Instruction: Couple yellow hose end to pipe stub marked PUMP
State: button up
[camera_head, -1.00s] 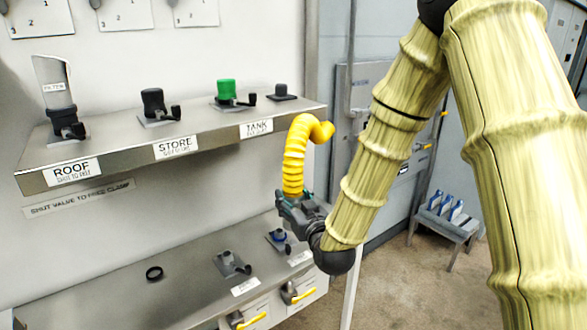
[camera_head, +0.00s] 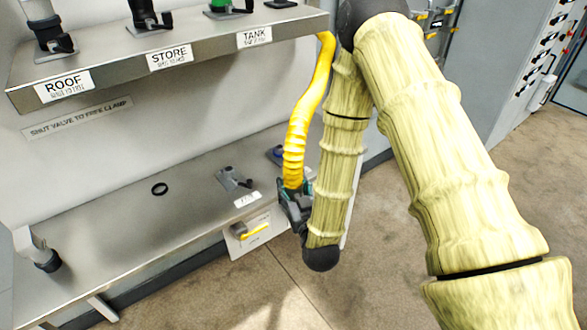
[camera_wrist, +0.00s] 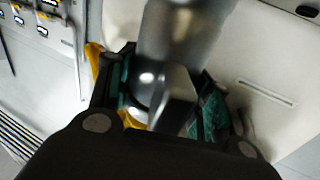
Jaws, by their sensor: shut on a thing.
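My gripper (camera_head: 295,205) is shut on the yellow hose (camera_head: 297,140) near its lower end, in front of the lower bench's right part. On the lower bench a grey clamped stub (camera_head: 232,178) is left of the gripper. A blue-ringed stub (camera_head: 277,155) is partly hidden behind the hose. I cannot read a PUMP label.
The upper shelf (camera_head: 200,62) carries stubs labelled ROOF, STORE and TANK. On the lower bench (camera_head: 120,225) lie a black ring (camera_head: 160,189) and a grey elbow piece (camera_head: 37,248). A yellow-handled valve (camera_head: 252,231) is on the bench front. Floor at right is clear.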

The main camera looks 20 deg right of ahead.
aim_at(293, 201)
jog(key=f, duration=0.1)
jog(key=s+f, duration=0.1)
jog(key=f, duration=0.1)
jog(key=shift+s+a+f, duration=0.25)
jog(key=shift+s+f, duration=0.1)
jog(key=shift+s+a+f, duration=0.2)
jog(key=shift+a+f, duration=0.2)
jog(key=shift+f, duration=0.2)
jog(key=shift+r, duration=0.15)
